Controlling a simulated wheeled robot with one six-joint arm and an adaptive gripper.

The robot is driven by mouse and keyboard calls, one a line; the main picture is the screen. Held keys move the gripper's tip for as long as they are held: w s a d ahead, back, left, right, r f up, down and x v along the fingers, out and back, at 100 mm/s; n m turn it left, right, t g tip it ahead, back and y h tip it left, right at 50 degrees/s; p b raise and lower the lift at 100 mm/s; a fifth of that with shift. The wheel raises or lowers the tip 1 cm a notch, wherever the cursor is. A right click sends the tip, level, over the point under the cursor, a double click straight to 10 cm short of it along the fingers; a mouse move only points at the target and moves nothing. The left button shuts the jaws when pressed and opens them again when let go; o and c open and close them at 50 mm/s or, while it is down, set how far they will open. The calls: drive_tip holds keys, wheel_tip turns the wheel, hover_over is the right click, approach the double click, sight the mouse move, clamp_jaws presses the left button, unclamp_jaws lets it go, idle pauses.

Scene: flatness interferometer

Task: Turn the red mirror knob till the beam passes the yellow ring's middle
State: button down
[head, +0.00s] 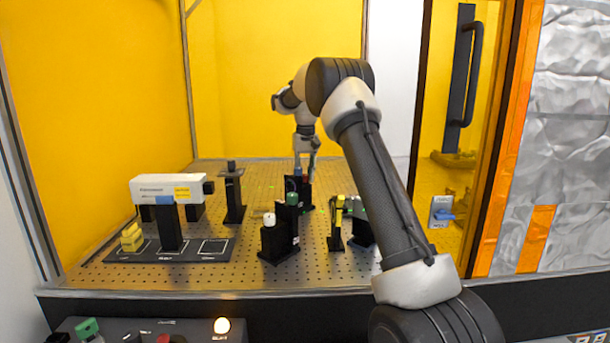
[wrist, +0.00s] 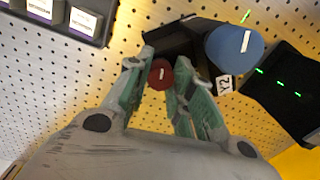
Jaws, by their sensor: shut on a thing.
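My gripper (wrist: 160,78) is shut on the red mirror knob (wrist: 161,73), with a fingertip on each side of it. The knob's face carries a white line. A larger blue knob (wrist: 235,47) sits beside it on a black mount, near a label reading Y2. In the head view my gripper (head: 304,172) reaches down to this mount at the back of the table; the red knob is hardly visible there. A narrow yellow piece on a black post (head: 339,208), perhaps the yellow ring seen edge-on, stands nearer. I cannot tell where the beam crosses it.
A black block (wrist: 285,85) with green light marks is at right in the wrist view. The white laser box (head: 165,189) stands left. Mounts with a green knob (head: 292,198) and a white knob (head: 269,218) stand in front of my gripper. The perforated table (head: 215,275) is bare near its front.

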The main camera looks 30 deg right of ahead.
drive_tip(key=n, duration=0.4)
drive_tip(key=shift+w+r+n, duration=0.1)
drive_tip(key=shift+n, duration=0.3)
idle(0.4)
drive_tip(key=c, duration=1.2)
unclamp_jaws()
wheel_tip(320, 180, up, 12)
